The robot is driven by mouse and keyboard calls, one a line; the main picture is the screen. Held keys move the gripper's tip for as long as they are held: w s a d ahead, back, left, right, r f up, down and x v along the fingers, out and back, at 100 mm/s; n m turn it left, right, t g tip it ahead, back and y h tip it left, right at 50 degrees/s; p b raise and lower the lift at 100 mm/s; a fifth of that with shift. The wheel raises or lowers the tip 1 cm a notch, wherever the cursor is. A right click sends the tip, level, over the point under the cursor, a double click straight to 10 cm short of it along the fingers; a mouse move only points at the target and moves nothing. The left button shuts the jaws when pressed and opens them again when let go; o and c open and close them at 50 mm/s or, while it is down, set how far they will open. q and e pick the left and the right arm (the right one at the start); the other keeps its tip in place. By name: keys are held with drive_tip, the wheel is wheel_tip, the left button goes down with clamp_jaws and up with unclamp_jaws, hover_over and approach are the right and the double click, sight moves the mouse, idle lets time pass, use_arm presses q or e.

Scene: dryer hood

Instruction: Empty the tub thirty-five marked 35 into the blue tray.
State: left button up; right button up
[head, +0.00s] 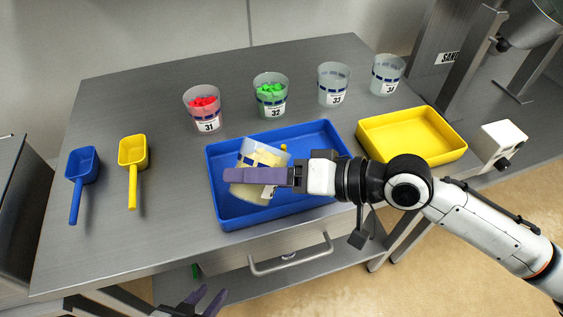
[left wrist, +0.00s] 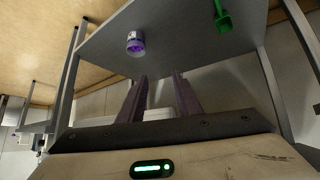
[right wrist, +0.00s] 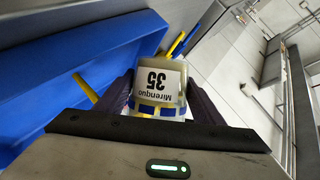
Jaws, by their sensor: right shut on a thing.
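The tub marked 35 (head: 262,153) is in my right gripper (head: 230,175), tilted over the blue tray (head: 225,213). It is a clear tub with blue dashes and a pale yellow part. In the right wrist view its label (right wrist: 157,80) reads 35 upside down, between the fingers. A small yellow piece (head: 284,147) shows by the tub in the head view. How much is inside is unclear. My left gripper (head: 208,293) is open and empty, low in front of the table.
Tubs with red pieces (head: 205,117) and green pieces (head: 270,106), and two clear tubs (head: 333,88) (head: 386,78), stand behind the tray. A yellow tray (head: 445,153) is at right. Blue (head: 76,195) and yellow scoops (head: 132,185) lie left. A purple tub (left wrist: 135,43) and green scoop (left wrist: 223,20) show in the left wrist view.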

sight(267, 155)
drive_tip(key=shift+b, duration=0.4)
drive_tip(key=shift+r+m+g+y+b, duration=0.3)
drive_tip(key=shift+r+m+g+b, duration=0.25)
drive_tip(key=shift+m, duration=0.25)
idle(0.6)
drive_tip(key=shift+w+f+m+y+b, duration=0.15)
drive_tip(key=shift+f+m+y+b, duration=0.2)
drive_tip(key=shift+b, duration=0.65)
drive_tip(key=shift+d+m+b, duration=0.1)
drive_tip(key=shift+m+b, duration=0.15)
drive_tip(key=shift+b, duration=0.1)
drive_tip(key=shift+w+d+f+m+g+y+b, duration=0.1)
drive_tip(key=shift+w+d+m+g+y+b, duration=0.1)
drive_tip(key=shift+w+m+b, duration=0.15)
drive_tip(key=shift+w+d+f+m+g+y+b, duration=0.1)
drive_tip(key=shift+w+m+g+b, duration=0.05)
drive_tip(key=shift+w+m+b, duration=0.15)
idle(0.7)
drive_tip(key=shift+w+r+m, duration=0.15)
drive_tip(key=shift+r+m, duration=0.05)
drive_tip(key=shift+m, duration=0.05)
idle(0.3)
drive_tip(key=shift+w+d+r+m+y, duration=0.15)
drive_tip(key=shift+r+m+y, duration=0.15)
drive_tip(key=shift+m, duration=0.1)
idle(0.5)
drive_tip(key=shift+w+d+r+m+g+y+p, duration=0.25)
drive_tip(key=shift+w+r+m+g+y+p, duration=0.35)
drive_tip(key=shift+m, duration=0.4)
idle(1.0)
